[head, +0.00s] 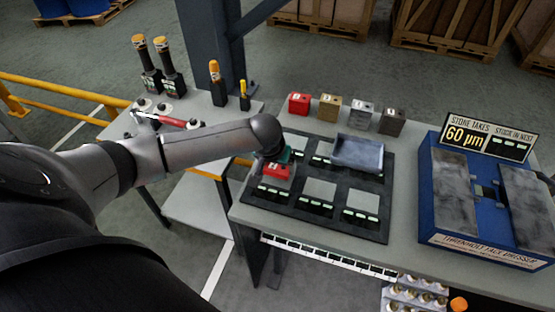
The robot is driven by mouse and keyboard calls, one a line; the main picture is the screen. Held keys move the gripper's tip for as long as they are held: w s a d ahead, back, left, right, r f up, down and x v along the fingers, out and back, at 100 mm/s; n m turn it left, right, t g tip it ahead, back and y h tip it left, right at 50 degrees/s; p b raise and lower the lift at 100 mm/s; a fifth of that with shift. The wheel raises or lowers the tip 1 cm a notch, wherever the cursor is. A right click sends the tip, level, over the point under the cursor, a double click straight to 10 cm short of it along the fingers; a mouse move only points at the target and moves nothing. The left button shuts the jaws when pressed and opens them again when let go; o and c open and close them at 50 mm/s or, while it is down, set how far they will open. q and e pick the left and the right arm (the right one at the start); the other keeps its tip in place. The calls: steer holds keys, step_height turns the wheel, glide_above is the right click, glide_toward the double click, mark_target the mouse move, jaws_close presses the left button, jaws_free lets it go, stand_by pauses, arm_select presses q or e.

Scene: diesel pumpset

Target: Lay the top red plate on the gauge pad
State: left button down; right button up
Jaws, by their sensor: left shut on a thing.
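My left gripper (272,160) reaches in from the left over the dark board (337,229) on the right-hand table. It is shut on a red plate (278,172), low over the board's left side; my wrist hides part of it, and I cannot tell whether it touches the board. The board has several grey square pads, such as the lower middle one (319,191), each with a row of pale marks. I cannot tell which one is the gauge pad. My right gripper is not in view.
Red (299,104), tan (328,108), grey (361,115) and dark (392,122) blocks line the back edge. A grey tray (357,153) sits on the board's upper right. A blue dresser machine (480,205) with a 60 µm sign (488,136) stands right. A post (208,50) rises behind.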

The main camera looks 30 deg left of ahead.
arm_select(q)
steer(key=shift+w+f, duration=0.1)
steer(key=shift+f, duration=0.7)
steer(key=shift+p, duration=0.4)
stand_by(0.5)
steer(key=shift+p, duration=0.45)
steer(key=shift+f, duration=0.4)
steer(key=shift+f+b, duration=0.3)
steer(key=shift+f, duration=0.05)
steer(key=shift+c, duration=0.4)
jaws_free()
steer(key=shift+o, duration=0.4)
